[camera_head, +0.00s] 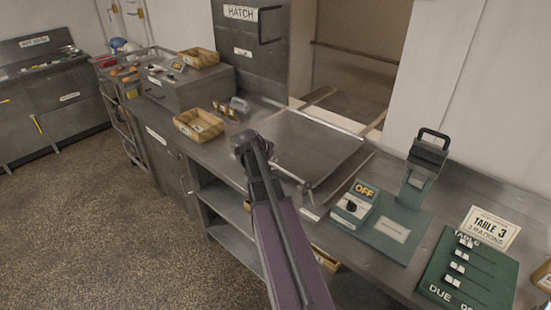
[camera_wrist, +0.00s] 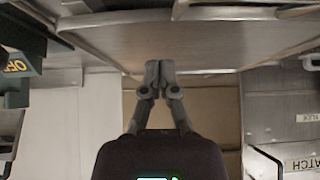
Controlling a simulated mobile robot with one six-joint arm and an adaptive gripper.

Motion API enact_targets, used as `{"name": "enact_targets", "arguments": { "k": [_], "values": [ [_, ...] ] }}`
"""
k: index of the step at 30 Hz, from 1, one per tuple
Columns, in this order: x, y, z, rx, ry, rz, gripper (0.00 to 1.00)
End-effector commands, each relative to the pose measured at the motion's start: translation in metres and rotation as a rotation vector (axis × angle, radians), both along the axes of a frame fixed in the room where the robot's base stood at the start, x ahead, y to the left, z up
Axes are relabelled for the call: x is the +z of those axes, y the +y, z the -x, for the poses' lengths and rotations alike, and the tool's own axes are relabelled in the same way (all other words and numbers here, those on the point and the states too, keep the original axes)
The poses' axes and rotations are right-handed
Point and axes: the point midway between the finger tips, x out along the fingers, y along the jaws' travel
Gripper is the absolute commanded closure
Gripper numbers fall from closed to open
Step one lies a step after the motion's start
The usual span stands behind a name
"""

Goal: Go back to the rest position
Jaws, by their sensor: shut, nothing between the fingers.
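My gripper (camera_wrist: 159,70) shows in the wrist view with its two grey fingertips together and nothing between them. That view is upside down, with the metal worktop along its top. The fingertips show against the worktop's edge and the tan hatch opening; I cannot tell how far off they are. In the head view my purple arm reaches up over the front of the steel counter (camera_head: 235,160). The fingers are not clear there. A flat metal board (camera_head: 310,145) lies on the counter beyond the arm, before the hatch opening (camera_head: 350,65).
Right of my arm stand a green device marked OFF (camera_head: 352,203), a green stand with a dark handle (camera_head: 425,165) and a TABLE 3 card (camera_head: 490,228) behind a slider board (camera_head: 470,275). A wooden tray (camera_head: 199,125) sits left. Floor (camera_head: 90,220) at left is clear.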

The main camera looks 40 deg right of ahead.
Motion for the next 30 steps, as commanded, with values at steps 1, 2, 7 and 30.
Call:
{"name": "enact_targets", "arguments": {
  "k": [1,2,7,30],
  "values": [
    [0.003,0.002,0.000,0.001,0.001,0.000,1.00],
    [0.003,0.002,0.000,0.001,0.000,0.000,1.00],
    [0.003,0.003,0.000,0.001,0.000,0.001,1.00],
    [-0.002,0.034,0.003,0.076,0.047,-0.037,1.00]
  ]
}}
